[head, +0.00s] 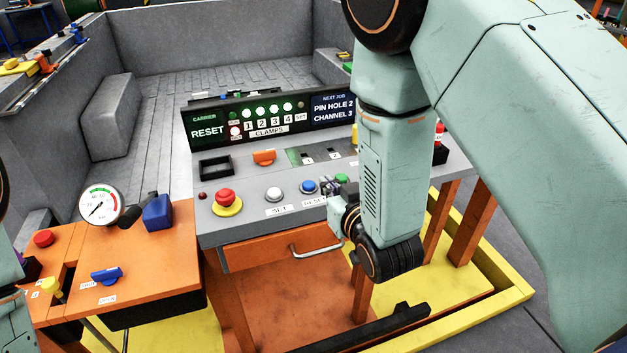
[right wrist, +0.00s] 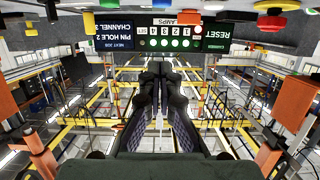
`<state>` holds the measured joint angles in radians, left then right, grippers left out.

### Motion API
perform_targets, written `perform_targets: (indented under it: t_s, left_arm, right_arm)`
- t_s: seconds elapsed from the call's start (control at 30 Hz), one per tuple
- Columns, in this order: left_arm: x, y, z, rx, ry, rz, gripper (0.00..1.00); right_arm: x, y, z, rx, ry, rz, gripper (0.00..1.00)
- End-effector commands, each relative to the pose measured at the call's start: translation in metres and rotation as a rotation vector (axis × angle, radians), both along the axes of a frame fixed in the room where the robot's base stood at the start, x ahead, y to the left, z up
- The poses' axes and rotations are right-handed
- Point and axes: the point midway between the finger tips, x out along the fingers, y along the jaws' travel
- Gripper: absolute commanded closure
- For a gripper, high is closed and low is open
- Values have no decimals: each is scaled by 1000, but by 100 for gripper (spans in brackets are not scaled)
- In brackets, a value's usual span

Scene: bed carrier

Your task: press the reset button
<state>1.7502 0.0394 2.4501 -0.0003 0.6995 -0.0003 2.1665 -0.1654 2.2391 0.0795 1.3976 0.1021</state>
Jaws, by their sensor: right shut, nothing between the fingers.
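The blue button (head: 307,186) sits on the grey console (head: 240,228), behind a white label of which "RESE" shows. It also shows at the top edge of the upside-down right wrist view (right wrist: 163,3). My right gripper (head: 331,187) is just right of the blue button, over the label's right end, and hides part of the panel. Its fingers are shut and empty in the right wrist view (right wrist: 158,75). I cannot tell whether the fingertips touch the panel.
A pale button (head: 275,192) labelled SET and a red mushroom button (head: 225,196) on yellow stand left of the blue one. A green button (head: 341,179) is close right of it. A drawer handle (head: 315,249) juts out below. An orange side table (head: 155,255) stands left.

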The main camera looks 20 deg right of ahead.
Motion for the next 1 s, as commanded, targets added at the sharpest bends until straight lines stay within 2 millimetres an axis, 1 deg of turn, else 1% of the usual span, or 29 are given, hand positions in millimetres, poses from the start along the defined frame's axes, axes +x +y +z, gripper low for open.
perform_targets:
  t_s: [0.17, 0.27, 0.37, 0.7, 0.83, 0.87, 1.0]
  left_arm:
    - [0, 0, 0, 0, 0, 1, 37]
    - [0, 0, -1, 0, 0, 1, 37]
    - [0, 0, -1, 0, 0, 1, 37]
    - [0, 0, -5, 0, 0, 1, 37]
    - [0, 0, -7, 0, 0, 1, 37]
    - [0, 0, -7, 0, 0, 1, 37]
    - [0, 0, -10, 0, 0, 1, 37]
  right_arm:
    - [1, 0, 0, -1, 0, 1, 100]
    - [6, 0, -2, 0, 1, 0, 100]
    - [19, 0, -5, 0, -1, 1, 100]
    - [77, 0, -19, 0, -1, 1, 100]
    - [97, 1, -24, 0, -1, 0, 100]
    - [101, 1, -25, 0, 0, 0, 100]
    - [100, 1, -47, 0, 4, 0, 100]
